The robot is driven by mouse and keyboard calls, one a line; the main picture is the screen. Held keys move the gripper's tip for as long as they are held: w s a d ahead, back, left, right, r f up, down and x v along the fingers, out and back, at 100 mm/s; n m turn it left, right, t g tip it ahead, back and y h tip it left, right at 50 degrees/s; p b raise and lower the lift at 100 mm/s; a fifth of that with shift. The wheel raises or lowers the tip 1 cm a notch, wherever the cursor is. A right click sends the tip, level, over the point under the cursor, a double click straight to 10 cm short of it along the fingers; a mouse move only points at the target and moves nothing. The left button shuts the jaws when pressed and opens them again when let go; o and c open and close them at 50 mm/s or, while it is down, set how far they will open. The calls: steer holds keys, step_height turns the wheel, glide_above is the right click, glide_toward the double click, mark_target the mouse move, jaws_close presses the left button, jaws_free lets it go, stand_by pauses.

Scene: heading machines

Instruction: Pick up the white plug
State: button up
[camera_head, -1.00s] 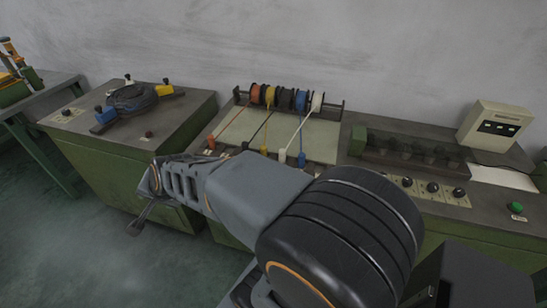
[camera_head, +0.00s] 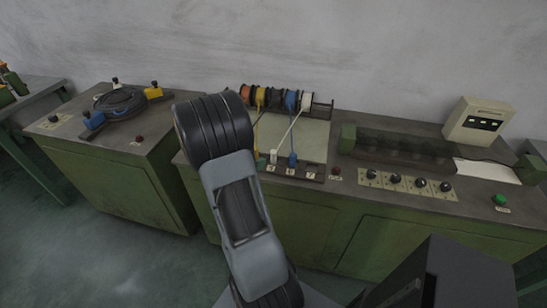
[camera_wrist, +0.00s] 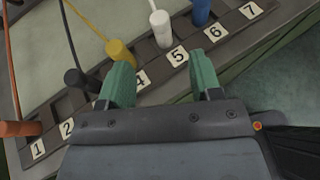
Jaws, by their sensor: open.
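The white plug (camera_wrist: 161,28) stands upright in the numbered strip, by label 5, in the wrist view. In the head view the white plug (camera_head: 273,157) shows just right of my arm. My gripper (camera_wrist: 159,62) is open and empty, with two green fingers. The plug is beyond the fingertips, roughly in line with the gap between them, and not held. In the head view my gripper is hidden behind my arm. A white cord (camera_head: 288,132) runs from the plug toward the white spool.
The yellow plug (camera_wrist: 120,52) is close beyond the left finger. The blue plug (camera_wrist: 201,12) stands right of the white one. Black (camera_wrist: 76,80) and orange (camera_wrist: 20,128) plugs are at left. A spool rack (camera_head: 322,108) stands behind; a knob panel (camera_head: 408,184) is at right.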

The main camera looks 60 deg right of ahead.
mark_target(272, 152)
steer(key=x, duration=0.5)
steer(key=shift+d+f+p, duration=0.1)
steer(key=shift+d+p, duration=0.2)
steer(key=shift+p+x, duration=1)
steer(key=shift+x, duration=1.75)
steer(key=c, duration=1)
